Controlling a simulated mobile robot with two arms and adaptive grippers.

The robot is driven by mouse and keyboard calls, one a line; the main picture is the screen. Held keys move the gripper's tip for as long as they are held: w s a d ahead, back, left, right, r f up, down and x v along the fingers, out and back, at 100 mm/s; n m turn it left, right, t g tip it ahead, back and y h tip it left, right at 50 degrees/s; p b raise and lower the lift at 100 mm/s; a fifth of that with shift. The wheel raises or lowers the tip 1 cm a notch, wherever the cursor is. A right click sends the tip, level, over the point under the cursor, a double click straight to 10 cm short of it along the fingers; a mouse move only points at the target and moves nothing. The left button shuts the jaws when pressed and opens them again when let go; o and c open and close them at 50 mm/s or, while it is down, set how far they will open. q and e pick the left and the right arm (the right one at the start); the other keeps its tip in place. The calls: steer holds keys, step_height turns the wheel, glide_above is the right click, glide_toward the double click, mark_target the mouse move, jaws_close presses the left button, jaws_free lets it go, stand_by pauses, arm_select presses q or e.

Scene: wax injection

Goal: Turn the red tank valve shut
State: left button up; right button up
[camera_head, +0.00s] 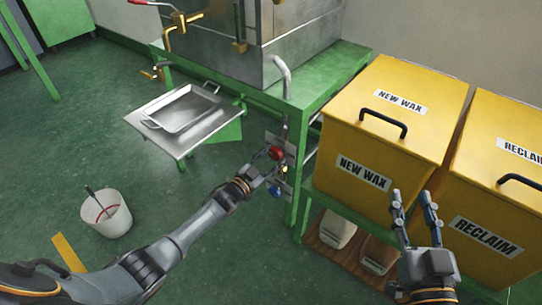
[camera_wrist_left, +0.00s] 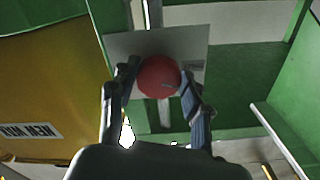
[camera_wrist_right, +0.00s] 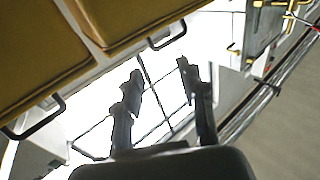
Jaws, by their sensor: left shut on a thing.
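The red tank valve (camera_head: 276,153) is a round red knob on a plate at the green stand's leg, below a grey pipe. In the left wrist view the red knob (camera_wrist_left: 158,77) sits between the two fingers, in front of a grey plate. My left gripper (camera_head: 268,160) is shut on the red knob. A blue knob (camera_head: 276,191) is just below it. My right gripper (camera_head: 411,212) is open and empty in front of the yellow NEW WAX bin. In the right wrist view its fingers (camera_wrist_right: 160,85) are apart with nothing between them.
Yellow bins marked NEW WAX (camera_head: 385,125) and RECLAIM (camera_head: 492,190) stand at the right on a green shelf. A metal tray (camera_head: 182,111) sits on a low stand left of the metal tank (camera_head: 225,50). A white bucket (camera_head: 107,214) stands on open green floor.

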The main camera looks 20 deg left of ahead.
arm_select(q)
steer(key=n, duration=0.3)
steer(key=shift+s+f+n, duration=0.1)
steer(key=shift+n, duration=0.6)
arm_select(e)
steer(key=shift+d+f+g+h, duration=0.15)
steer(key=shift+f+g, duration=0.2)
steer(key=shift+f, duration=0.25)
steer(key=shift+d+f+g+h, duration=0.15)
steer(key=shift+f+g, duration=0.2)
steer(key=shift+f, duration=0.25)
steer(key=shift+a, duration=0.1)
arm_select(q)
steer(key=o, duration=1.2)
steer(key=shift+c, duration=0.2)
arm_select(e)
steer(key=shift+s+f, duration=0.1)
steer(key=shift+f, duration=0.05)
arm_select(q)
steer(key=v, duration=1.2)
steer(key=shift+d, duration=0.1)
